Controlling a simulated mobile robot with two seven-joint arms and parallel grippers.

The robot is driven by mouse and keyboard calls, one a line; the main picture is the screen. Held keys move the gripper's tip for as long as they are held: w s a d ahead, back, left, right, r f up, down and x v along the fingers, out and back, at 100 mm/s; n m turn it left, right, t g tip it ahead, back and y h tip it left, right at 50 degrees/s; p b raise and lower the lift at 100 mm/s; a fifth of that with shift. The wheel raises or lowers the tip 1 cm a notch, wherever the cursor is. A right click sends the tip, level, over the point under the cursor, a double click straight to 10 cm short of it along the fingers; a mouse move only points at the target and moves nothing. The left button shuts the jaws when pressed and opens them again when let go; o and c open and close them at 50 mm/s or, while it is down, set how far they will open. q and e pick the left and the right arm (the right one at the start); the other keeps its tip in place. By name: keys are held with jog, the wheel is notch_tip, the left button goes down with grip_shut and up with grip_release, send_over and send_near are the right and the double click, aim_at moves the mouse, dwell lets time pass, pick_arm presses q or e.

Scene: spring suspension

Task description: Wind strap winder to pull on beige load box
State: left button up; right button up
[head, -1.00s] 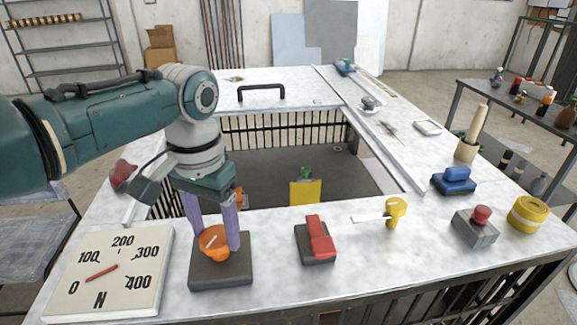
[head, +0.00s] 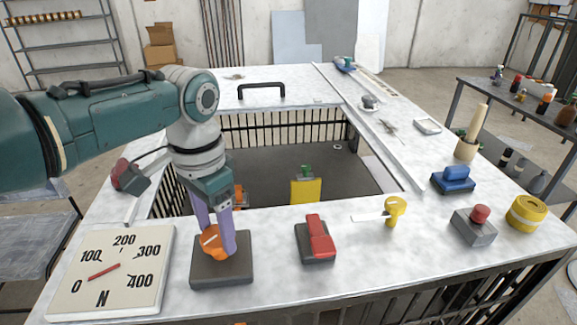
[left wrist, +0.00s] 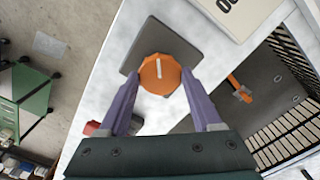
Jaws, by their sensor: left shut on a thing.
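The strap winder looks to be the orange knob (head: 211,243) with a white mark, set on a dark grey square base (head: 222,272) near the table's front left. It also shows in the left wrist view (left wrist: 160,74). My left gripper (head: 222,248) points down with its purple fingers on either side of the knob, shut on it. I cannot pick out a beige load box for certain. My right gripper is not in view.
A red switch (head: 317,240), a yellow knob (head: 396,208), a red-button box (head: 476,226) and a yellow strap roll (head: 527,213) stand along the front. Behind is a sunken barred opening with a yellow block (head: 306,190) in it.

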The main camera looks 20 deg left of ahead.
aim_at(217, 235)
pick_arm(q)
jog(key=o, duration=1.4)
jog(key=shift+r, duration=0.1)
notch_tip(217, 235, up, 10)
jog(key=shift+f, duration=0.1)
